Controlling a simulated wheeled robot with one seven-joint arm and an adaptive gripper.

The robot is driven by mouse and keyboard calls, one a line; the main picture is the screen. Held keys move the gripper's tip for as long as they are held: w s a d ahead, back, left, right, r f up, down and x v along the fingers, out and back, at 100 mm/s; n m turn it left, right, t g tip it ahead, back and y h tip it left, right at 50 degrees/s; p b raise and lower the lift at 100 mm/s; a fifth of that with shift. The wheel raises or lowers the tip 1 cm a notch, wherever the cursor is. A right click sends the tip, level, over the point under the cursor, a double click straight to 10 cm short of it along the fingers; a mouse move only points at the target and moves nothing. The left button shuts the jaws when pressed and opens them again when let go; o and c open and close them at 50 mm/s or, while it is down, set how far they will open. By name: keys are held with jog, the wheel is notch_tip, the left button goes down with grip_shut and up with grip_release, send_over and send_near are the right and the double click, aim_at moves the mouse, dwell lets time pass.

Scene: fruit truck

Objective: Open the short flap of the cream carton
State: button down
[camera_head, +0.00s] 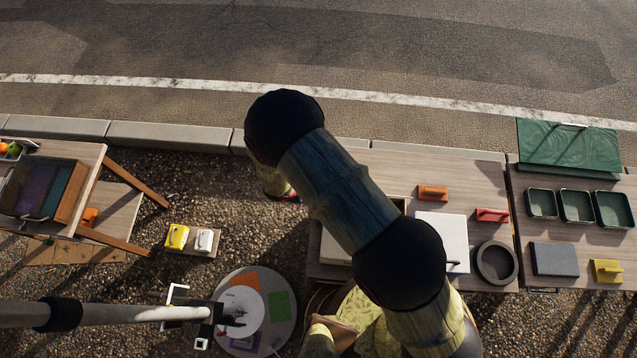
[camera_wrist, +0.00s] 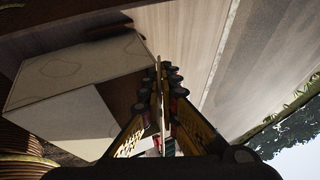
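The cream carton (camera_head: 334,249) stands on the wooden table in the head view, mostly hidden behind my arm. In the wrist view the carton's pale panels (camera_wrist: 70,72) fill the left side, with a dark gap beside them. My gripper (camera_wrist: 161,82) is at the carton's edge. Its two fingers lie close together, with a thin pale upright panel, seemingly a flap (camera_wrist: 159,100), seen edge-on between them. I cannot tell whether the fingers press on it. My gripper is hidden in the head view.
A white flat panel (camera_head: 443,240), a dark round bowl (camera_head: 496,263), an orange block (camera_head: 432,192) and a red block (camera_head: 492,215) are to the right of my arm. Green trays (camera_head: 576,206) stand on the far right table. A round board (camera_head: 235,282) is at lower left.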

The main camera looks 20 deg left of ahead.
jog(key=shift+w+g+p, duration=0.2)
jog(key=shift+g+p, duration=0.1)
jog(key=shift+p, duration=0.45)
jog(key=c, duration=2.1)
grip_release()
jog(key=shift+o, duration=0.2)
jog(key=shift+a+r, duration=0.1)
jog(key=v, duration=1.2)
jog(key=shift+c, duration=0.3)
